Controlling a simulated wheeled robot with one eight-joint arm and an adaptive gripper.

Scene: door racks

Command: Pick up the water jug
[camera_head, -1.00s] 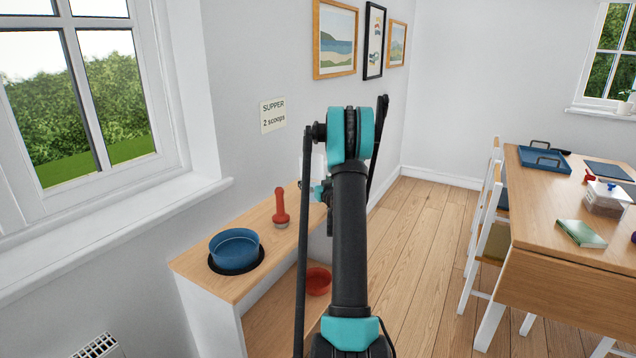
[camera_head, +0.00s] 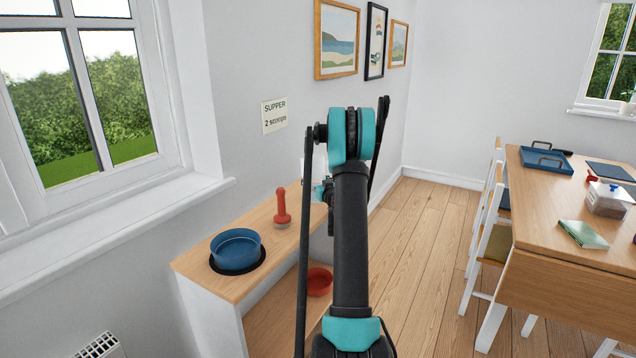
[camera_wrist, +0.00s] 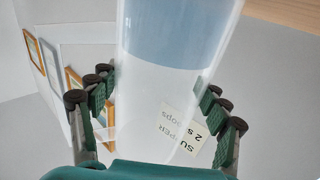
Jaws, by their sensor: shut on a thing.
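The water jug (camera_wrist: 175,85) is a tall translucent vessel with blue water showing in it. It fills the middle of the wrist view and appears tilted there. My gripper (camera_wrist: 157,105) has its green-padded fingers on both sides of the jug and is shut on it. In the head view my arm hides the gripper and most or all of the jug, so its height above the shelf cannot be told.
A red bowl (camera_head: 319,282) is lower down. A dining table (camera_head: 565,232) with chairs stands right. Open floor (camera_head: 425,240) lies between.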

